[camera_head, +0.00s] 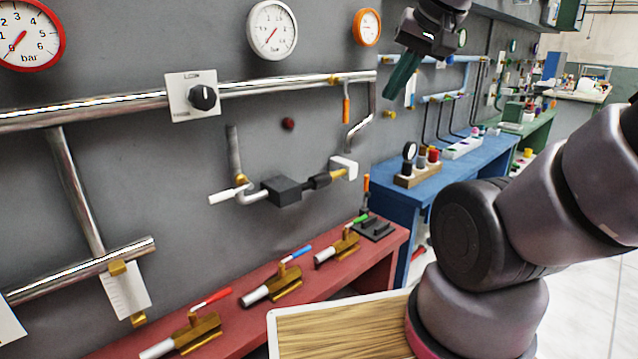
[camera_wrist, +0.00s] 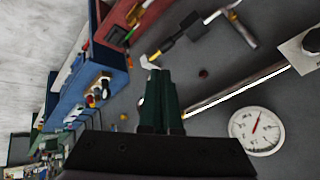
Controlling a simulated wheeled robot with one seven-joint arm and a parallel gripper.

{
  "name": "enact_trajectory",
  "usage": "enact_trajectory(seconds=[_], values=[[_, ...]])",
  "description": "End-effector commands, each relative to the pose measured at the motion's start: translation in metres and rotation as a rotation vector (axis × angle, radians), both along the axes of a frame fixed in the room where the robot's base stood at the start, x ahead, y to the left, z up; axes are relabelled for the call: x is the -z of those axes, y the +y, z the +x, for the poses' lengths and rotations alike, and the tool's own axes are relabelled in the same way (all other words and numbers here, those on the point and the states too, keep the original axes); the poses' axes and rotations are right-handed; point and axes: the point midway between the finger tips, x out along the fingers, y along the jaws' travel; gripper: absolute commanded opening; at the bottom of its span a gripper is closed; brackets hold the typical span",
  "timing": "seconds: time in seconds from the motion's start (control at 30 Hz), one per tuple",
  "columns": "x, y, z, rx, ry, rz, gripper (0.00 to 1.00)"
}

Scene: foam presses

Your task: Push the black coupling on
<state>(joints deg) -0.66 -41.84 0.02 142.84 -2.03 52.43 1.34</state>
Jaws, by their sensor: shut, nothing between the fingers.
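The black coupling (camera_head: 318,181) is a small dark cylinder on the grey wall, between a black box (camera_head: 283,190) and a pale fitting (camera_head: 343,167). In the wrist view the coupling (camera_wrist: 167,45) shows beyond the fingertips, beside the pale fitting (camera_wrist: 149,61) and the black box (camera_wrist: 194,27). I cannot tell whether any gap is left at the coupling's ends. My gripper (camera_head: 391,93) has dark green fingers, shut and empty. It hangs above and to the right of the coupling, apart from it. The fingers also show in the wrist view (camera_wrist: 158,78).
A chrome pipe (camera_head: 275,88) with a black-knobbed plate (camera_head: 192,94) and a white gauge (camera_head: 272,30) is above. A short orange-handled pipe (camera_head: 346,105) hangs near the coupling. A red bench (camera_head: 250,325) with several brass valves is below; a blue bench (camera_head: 445,165) is right.

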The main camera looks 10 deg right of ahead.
Motion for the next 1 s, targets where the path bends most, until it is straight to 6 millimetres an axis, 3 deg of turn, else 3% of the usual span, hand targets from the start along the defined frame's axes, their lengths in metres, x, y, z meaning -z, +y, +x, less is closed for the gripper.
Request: enact_trajectory(seconds=[0.17, 0.47, 0.67, 0.8, 1.0], values=[[0.022, -0.005, 0.022, -0.010, 0.082, -0.110, 0.00], [0.072, 0.001, 0.089, -0.095, 0.164, -0.414, 0.00], [0.109, 0.032, 0.135, -0.212, 0.145, -0.591, 0.00], [0.140, 0.066, 0.162, -0.320, 0.108, -0.688, 0.00], [0.181, 0.114, 0.184, -0.461, 0.053, -0.766, 0.00]])
